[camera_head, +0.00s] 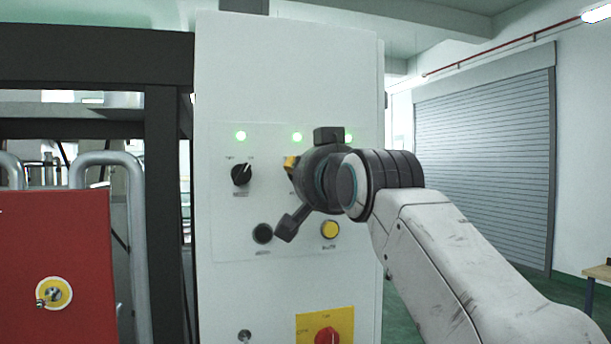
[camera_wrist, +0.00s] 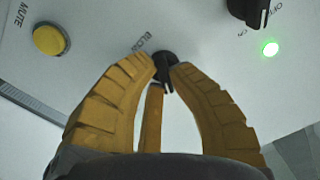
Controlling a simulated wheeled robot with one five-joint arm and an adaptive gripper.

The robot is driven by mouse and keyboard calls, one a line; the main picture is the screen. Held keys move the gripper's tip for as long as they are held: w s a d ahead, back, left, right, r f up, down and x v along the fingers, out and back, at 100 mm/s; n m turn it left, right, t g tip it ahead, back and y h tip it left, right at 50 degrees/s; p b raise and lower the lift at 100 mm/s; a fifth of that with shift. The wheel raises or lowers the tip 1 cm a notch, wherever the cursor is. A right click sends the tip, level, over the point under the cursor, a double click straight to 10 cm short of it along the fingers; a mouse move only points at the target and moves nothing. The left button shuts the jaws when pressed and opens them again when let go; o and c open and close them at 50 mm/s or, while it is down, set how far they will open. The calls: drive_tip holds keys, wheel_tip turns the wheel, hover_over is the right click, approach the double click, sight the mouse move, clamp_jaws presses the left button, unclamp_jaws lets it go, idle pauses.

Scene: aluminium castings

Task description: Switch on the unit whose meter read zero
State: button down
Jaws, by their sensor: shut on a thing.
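My gripper (camera_head: 291,164) is at the white cabinet's control panel, over the middle of its row of knobs. In the wrist view its yellow fingers (camera_wrist: 164,70) close from both sides on a small black knob (camera_wrist: 164,56), labelled with letters starting "BLO". The gripper mostly hides this knob in the head view. Another black knob (camera_head: 241,174) is to the left, uncovered; a black knob (camera_wrist: 248,10) with on and off marks shows at the top right in the wrist view. No meter is in view.
Below the knobs are a black button (camera_head: 262,233) and a yellow button (camera_head: 330,229), labelled mute. A red switch on a yellow plate (camera_head: 313,321) and a key switch (camera_head: 244,336) are lower. A red box (camera_head: 60,240) stands left.

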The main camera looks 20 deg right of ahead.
drive_tip(key=shift+f+m, duration=0.1)
drive_tip(key=shift+m, duration=0.2)
drive_tip(key=c, duration=1.1)
unclamp_jaws()
drive_tip(key=shift+c, duration=0.2)
drive_tip(key=s, duration=1.2)
drive_tip(key=shift+a, duration=0.1)
